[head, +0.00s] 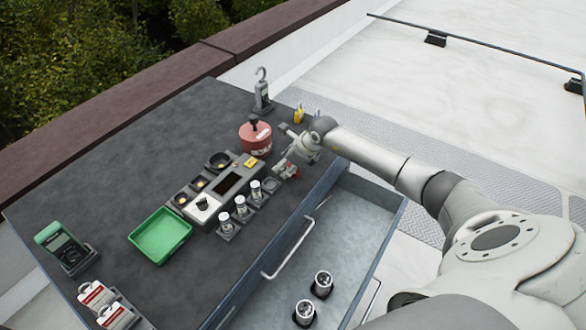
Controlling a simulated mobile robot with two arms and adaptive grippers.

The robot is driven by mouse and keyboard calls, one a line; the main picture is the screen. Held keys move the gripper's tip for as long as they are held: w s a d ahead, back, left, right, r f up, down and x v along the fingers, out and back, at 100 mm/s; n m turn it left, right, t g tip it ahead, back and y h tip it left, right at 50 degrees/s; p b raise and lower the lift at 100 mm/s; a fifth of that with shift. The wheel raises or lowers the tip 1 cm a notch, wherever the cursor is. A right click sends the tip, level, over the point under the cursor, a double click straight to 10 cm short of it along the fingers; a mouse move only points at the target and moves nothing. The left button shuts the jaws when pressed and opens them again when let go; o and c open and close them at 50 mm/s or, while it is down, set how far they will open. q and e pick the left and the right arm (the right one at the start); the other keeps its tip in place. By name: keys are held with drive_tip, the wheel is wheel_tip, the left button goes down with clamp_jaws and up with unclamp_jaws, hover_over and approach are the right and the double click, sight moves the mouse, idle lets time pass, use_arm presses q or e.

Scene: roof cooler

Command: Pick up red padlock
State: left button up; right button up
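My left gripper is not in view.
A red round canister (254,140) with a black knob stands just left of my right gripper. A grey instrument box (217,190), small vials (240,205) and a green tray (161,235) are nearby. An open drawer (345,235) holds two metal cylinders.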

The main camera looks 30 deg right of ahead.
clamp_jaws()
